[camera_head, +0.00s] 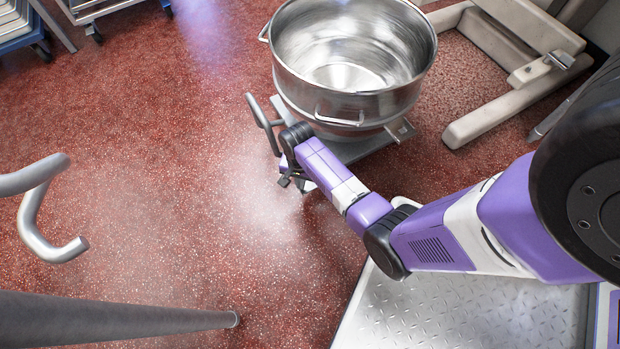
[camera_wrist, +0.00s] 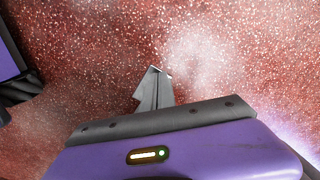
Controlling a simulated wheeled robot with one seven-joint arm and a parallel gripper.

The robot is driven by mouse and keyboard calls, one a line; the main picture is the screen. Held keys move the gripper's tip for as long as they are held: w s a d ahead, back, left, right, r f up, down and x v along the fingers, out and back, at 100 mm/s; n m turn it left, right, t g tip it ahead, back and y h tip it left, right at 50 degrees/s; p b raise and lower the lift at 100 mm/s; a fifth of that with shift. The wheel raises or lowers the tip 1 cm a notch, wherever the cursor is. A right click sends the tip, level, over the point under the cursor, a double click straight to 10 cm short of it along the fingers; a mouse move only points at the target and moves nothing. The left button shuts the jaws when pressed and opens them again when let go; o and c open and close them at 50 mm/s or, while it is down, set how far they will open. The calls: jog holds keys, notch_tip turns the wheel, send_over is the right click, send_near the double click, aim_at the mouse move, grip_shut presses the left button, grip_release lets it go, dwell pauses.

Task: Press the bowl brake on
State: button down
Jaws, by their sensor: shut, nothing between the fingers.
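The steel mixing bowl (camera_head: 350,95) sits upright on a low grey wheeled base (camera_head: 362,152) in the head view. A grey bent-tube handle (camera_head: 262,118) rises at the left of the base. A small grey bracket (camera_head: 401,131) sticks out at its right corner. I cannot tell which part is the brake; part of the base is hidden by my arm. My gripper (camera_head: 305,187) is low, just in front of the base's left side. In the wrist view its fingers (camera_wrist: 155,80) are together and empty, over bare red floor.
A heavy beige floor frame (camera_head: 510,70) stands right of the bowl. A curved grey tube (camera_head: 45,215) and a dark pole (camera_head: 110,318) show at the left. Wheeled racks (camera_head: 20,25) stand at the far left. The speckled red floor (camera_head: 170,200) left of my gripper is clear.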

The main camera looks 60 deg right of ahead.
jog(key=shift+r+p, duration=2.6)
jog(key=shift+p, duration=0.1)
jog(key=shift+f, duration=0.1)
